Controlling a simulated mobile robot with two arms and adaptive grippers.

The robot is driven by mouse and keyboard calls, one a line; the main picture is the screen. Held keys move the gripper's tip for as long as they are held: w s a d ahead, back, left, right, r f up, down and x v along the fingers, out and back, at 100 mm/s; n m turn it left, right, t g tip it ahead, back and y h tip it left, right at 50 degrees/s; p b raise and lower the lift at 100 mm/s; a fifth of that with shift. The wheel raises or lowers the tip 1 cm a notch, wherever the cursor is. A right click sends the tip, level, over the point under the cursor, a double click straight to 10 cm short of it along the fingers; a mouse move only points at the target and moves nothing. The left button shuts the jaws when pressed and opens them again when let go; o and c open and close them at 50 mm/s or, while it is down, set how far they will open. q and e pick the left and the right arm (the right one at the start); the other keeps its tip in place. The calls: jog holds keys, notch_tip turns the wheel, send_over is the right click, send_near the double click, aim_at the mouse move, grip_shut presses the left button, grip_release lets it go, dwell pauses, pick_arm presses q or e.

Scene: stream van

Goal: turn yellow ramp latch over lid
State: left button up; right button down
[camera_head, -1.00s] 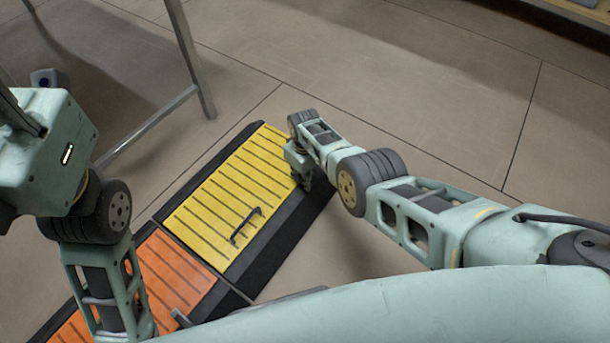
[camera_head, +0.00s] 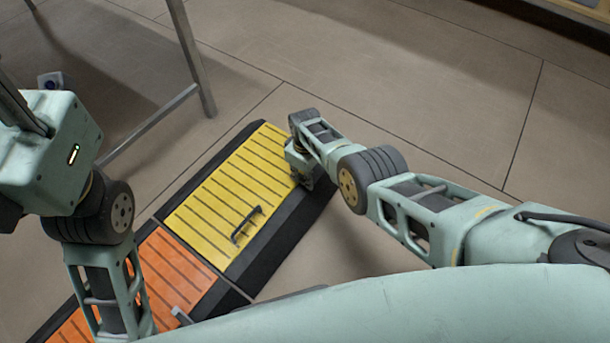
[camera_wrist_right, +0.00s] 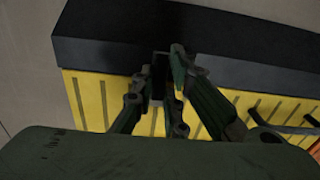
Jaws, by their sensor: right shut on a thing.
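The yellow ribbed lid (camera_head: 215,200) lies in a black-edged ramp on the floor, with a dark handle (camera_head: 245,227) near its lower edge. My right gripper (camera_head: 303,180) is down at the lid's far right edge, where the yellow meets the black border; the arm hides most of its fingers. In the right wrist view, its fingers (camera_wrist_right: 161,68) are closed around a small dark upright piece, seemingly the latch (camera_wrist_right: 158,82), at the border. The lid (camera_wrist_right: 90,98) shows beneath the fingers there. The latch's exact angle is hard to tell. My left gripper's fingers do not show.
An orange ribbed ramp section (camera_head: 170,270) adjoins the yellow one at lower left, partly behind my left arm. A grey metal frame leg (camera_head: 192,60) stands at the upper left. The tiled floor (camera_head: 440,110) to the right and beyond is clear.

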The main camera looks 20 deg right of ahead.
jog(key=c, duration=1.8)
grip_release()
jog(key=shift+o, duration=0.2)
jog(key=shift+r, duration=0.15)
jog(key=shift+w+r, duration=0.1)
jog(key=shift+r, duration=0.35)
notch_tip(320, 180, up, 11)
jog(key=shift+f, duration=0.15)
